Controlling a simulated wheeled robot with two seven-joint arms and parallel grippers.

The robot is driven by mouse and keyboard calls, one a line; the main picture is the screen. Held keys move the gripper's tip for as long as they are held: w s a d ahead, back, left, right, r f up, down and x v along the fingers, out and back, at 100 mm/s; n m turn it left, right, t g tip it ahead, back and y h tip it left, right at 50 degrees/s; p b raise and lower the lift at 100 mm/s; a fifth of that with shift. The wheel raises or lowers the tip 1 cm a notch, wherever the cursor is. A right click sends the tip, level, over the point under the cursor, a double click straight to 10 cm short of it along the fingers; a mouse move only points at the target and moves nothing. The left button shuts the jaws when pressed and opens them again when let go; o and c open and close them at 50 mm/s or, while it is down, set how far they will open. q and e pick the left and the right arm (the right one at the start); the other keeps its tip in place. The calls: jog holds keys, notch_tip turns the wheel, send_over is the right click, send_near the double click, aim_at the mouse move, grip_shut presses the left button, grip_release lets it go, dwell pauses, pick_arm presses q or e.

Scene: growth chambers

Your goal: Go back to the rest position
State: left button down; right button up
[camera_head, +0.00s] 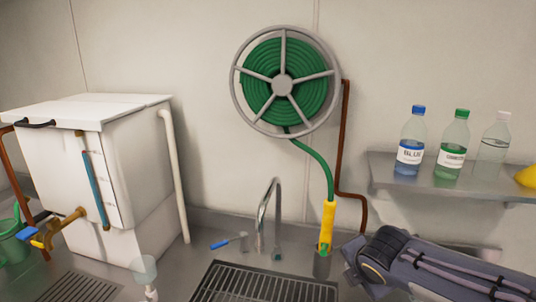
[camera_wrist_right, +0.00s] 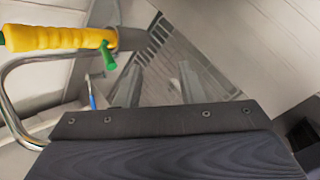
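My right arm (camera_head: 405,268) comes in from the lower right in the head view, over the steel counter beside the yellow hose nozzle; its fingers cannot be made out there. In the right wrist view my right gripper (camera_wrist_right: 162,82) shows two grey fingers with a gap between them and nothing held. The yellow nozzle (camera_head: 327,225) hangs at the end of the green hose, apart from the gripper; it also shows in the right wrist view (camera_wrist_right: 60,38) at the upper left. My left gripper is not in view.
A green hose reel (camera_head: 282,84) is on the wall. A curved tap (camera_head: 262,215) and a drain grate (camera_head: 258,284) are in the middle. A white tank (camera_head: 125,170) stands left. A shelf (camera_head: 470,188) with three bottles is at the right, above my arm.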

jog(key=s+f+m+y+b, duration=0.1)
jog(key=s+f+m+y, duration=0.1)
jog(key=s+m, duration=0.9)
jog(key=s+f+m+g+y+b, duration=0.1)
jog(key=s+f+m+y, duration=0.2)
jog(key=s+m, duration=0.9)
jog(key=shift+a+f+m, duration=0.35)
jog(key=shift+f+m, duration=0.35)
jog(key=shift+m, duration=0.1)
